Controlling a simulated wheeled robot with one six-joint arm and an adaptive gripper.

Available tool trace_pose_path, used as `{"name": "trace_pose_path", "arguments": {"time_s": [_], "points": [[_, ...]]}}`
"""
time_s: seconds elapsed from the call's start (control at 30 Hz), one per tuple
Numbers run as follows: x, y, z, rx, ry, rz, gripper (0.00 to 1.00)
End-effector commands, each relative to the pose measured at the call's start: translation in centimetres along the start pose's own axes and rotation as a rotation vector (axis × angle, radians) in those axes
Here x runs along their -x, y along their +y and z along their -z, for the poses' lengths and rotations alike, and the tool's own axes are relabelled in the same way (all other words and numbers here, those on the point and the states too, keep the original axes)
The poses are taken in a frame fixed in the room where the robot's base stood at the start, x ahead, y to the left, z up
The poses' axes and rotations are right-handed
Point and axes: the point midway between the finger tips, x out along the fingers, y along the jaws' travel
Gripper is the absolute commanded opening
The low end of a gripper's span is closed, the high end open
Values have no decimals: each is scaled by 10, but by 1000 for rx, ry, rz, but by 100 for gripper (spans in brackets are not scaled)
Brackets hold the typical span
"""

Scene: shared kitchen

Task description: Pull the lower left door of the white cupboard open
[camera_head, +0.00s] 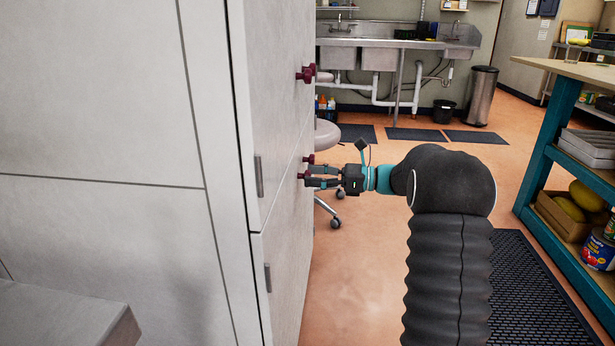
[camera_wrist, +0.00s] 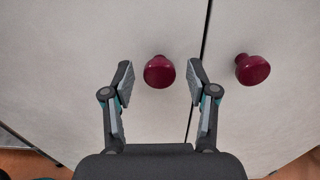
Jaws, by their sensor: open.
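The white cupboard (camera_head: 285,215) stands at the left in the head view, its door side seen at a slant. In the wrist view the lower left door (camera_wrist: 80,60) and the door to its right (camera_wrist: 280,110) meet at a narrow dark seam and look shut. The left door's dark red knob (camera_wrist: 159,72) lies between the spread fingertips of my gripper (camera_wrist: 158,80), with room on both sides. The right door's knob (camera_wrist: 252,69) is outside the right finger. In the head view my gripper (camera_head: 311,177) is at the lower knobs, fingers pointing at the door; contact cannot be told.
A higher red knob (camera_head: 305,74) sticks out above my gripper. A round stool seat (camera_head: 327,134) on castors stands just behind it. A teal-framed table (camera_head: 548,150) is at the right. Open orange floor (camera_head: 350,270) lies before the cupboard, with a dark mat (camera_head: 535,295) farther right.

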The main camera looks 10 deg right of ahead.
Motion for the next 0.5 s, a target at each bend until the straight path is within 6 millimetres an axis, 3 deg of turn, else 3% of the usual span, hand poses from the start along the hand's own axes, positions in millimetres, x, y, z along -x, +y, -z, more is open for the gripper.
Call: {"name": "trace_pose_path", "arguments": {"time_s": [0.2, 0.5], "points": [[-16, 0, 0, 0, -1, 0, 58], [-18, 0, 0, 0, 0, 0, 58]]}}
